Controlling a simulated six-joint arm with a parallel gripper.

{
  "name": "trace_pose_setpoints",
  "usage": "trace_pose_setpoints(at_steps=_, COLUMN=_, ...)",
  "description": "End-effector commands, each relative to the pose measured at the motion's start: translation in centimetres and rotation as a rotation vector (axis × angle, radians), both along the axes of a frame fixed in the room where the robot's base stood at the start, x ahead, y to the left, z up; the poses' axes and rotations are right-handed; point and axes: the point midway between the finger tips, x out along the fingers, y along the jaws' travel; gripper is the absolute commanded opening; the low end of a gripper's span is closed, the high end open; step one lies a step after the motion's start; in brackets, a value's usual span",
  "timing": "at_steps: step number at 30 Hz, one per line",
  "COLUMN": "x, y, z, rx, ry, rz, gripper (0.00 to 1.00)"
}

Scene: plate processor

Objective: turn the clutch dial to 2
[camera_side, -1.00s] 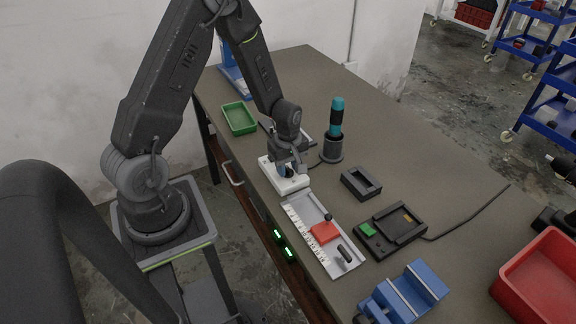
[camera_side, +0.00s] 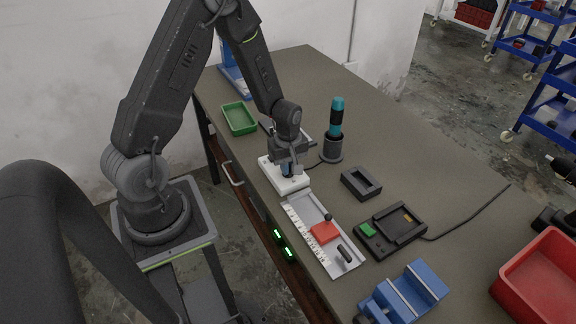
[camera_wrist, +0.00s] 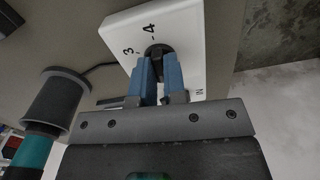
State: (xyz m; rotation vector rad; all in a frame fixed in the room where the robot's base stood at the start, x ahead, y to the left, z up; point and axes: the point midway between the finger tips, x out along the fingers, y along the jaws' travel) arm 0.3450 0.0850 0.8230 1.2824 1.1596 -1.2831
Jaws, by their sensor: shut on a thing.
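The clutch dial is a dark round knob (camera_wrist: 158,52) on a white box (camera_wrist: 190,22) with printed numbers. In the wrist view the marks 3 and 4 show beside the knob, and IN shows near the right finger. The other marks are hidden behind my gripper. My gripper (camera_wrist: 157,75) has blue fingers and is shut on the knob from above. In the side view the white box (camera_side: 291,187) lies near the bench's front edge, with my gripper (camera_side: 289,172) pointing down over it and hiding the knob. I cannot read the dial's setting.
A teal-handled screwdriver (camera_side: 336,118) stands in a dark holder (camera_side: 331,150) just right of the white box. A ruled tray (camera_side: 334,257) with a red block (camera_side: 323,233) lies in front. A green bin (camera_side: 240,118) sits behind on the left.

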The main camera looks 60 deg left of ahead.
Motion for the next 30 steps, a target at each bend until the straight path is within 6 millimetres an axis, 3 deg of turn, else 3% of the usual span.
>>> trace_pose_setpoints(at_steps=30, x=0.04, y=0.02, z=0.03, rx=0.002, ry=-0.002, rz=-0.835, gripper=0.00)
